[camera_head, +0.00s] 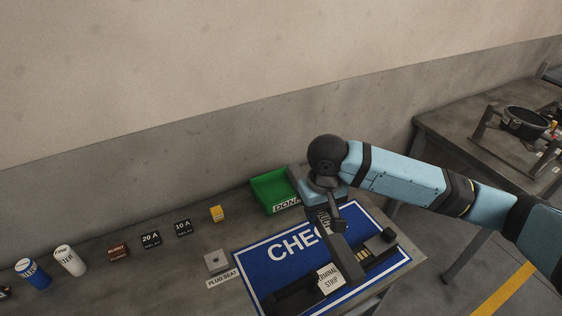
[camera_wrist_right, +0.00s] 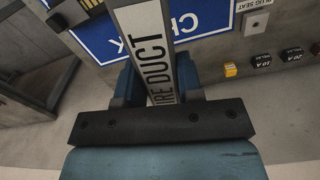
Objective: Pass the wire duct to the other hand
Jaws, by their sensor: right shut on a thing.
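The wire duct (camera_head: 347,262) is a long, straight grey bar. It slants down from my right gripper (camera_head: 326,207) over the blue CHECK mat (camera_head: 262,262) in the head view. In the right wrist view, the wire duct (camera_wrist_right: 148,40) runs up and away between the two fingers, with its white lettered face showing. My right gripper (camera_wrist_right: 160,82) is shut on it. From these views I cannot tell whether its far end touches anything below. My left gripper is not in view.
A dark terminal strip (camera_head: 292,298) with a white label lies on the mat. A green bin (camera_head: 270,192) stands behind. Relay blocks (camera_head: 150,240), a yellow block (camera_head: 217,213), a plug seat (camera_head: 216,261) and two cylinders (camera_head: 69,260) line the bench's left. Another table (camera_head: 445,128) stands right.

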